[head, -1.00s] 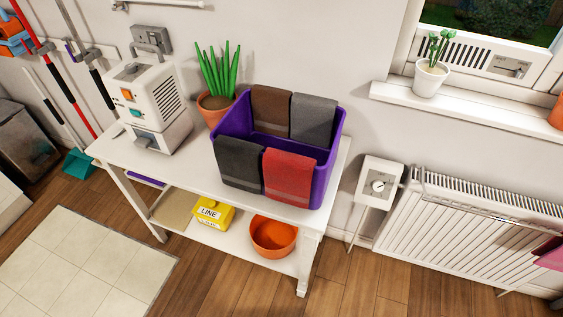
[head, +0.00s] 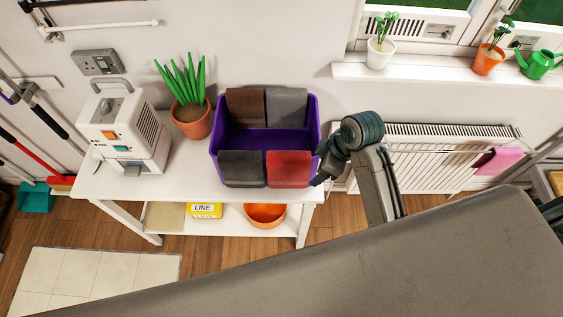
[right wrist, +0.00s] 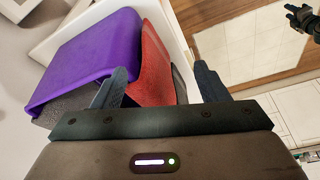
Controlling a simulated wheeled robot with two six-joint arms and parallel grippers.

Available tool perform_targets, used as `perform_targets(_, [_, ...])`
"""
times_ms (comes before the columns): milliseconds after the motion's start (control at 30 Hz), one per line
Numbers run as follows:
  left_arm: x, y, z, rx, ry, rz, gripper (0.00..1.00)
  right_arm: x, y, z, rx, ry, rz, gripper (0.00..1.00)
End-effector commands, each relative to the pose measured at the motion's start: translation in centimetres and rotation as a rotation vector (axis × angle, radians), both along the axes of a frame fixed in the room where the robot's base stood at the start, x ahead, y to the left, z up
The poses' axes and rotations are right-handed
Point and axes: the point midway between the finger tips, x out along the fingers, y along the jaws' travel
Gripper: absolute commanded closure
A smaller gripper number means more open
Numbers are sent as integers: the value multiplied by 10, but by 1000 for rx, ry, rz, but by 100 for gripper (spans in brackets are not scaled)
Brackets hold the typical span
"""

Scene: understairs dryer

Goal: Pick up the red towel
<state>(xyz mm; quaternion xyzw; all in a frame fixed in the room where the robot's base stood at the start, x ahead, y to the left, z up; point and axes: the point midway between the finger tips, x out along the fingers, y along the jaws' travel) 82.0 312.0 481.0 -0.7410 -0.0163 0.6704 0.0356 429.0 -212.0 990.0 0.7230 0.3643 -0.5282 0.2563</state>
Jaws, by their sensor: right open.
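The red towel (head: 288,169) hangs over the front rim of the purple bin (head: 314,130), at its right end. The dark grey towel (head: 242,169) hangs beside it on the left. My right gripper (head: 320,172) is at the bin's front right corner, close beside the red towel. In the right wrist view its jaws (right wrist: 161,70) are open, and the red towel (right wrist: 150,58) shows between the two fingers. I cannot tell whether they touch it. A dark part, likely my left gripper (right wrist: 298,17), shows at the top right of that view, too small to read.
Brown (head: 245,107) and grey (head: 286,107) towels hang over the bin's back rim. A potted plant (head: 190,120) and a white machine (head: 122,130) stand left on the white table (head: 110,187). An orange bowl (head: 265,215) sits on the lower shelf. A radiator (head: 440,165) is at right.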

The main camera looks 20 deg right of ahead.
Motion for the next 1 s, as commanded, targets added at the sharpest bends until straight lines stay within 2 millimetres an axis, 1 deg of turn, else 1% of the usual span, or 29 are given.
perform_targets(67, [0,0,-2,0,0,0,60,10,3,1,9,-3,45,33])
perform_targets(300, [0,0,-1,0,0,0,60,35,11,19,35,-23,205,33])
perform_targets(467, [0,0,-1,0,0,0,60,51,17,32,52,-40,312,33])
perform_targets(567, [0,0,-1,0,0,0,60,57,20,35,60,-47,355,33])
perform_targets(667, [0,0,-4,0,0,0,60,59,25,26,64,-46,370,33])
perform_targets(767, [0,0,-8,0,0,0,60,60,31,10,64,-45,369,33])
perform_targets(833, [0,0,-1,0,0,0,60,61,35,4,65,-42,368,33])
perform_targets(900, [0,0,1,0,0,0,60,62,38,-5,65,-43,368,33])
perform_targets(1000, [0,0,2,0,0,0,60,63,41,-12,63,-45,368,33])
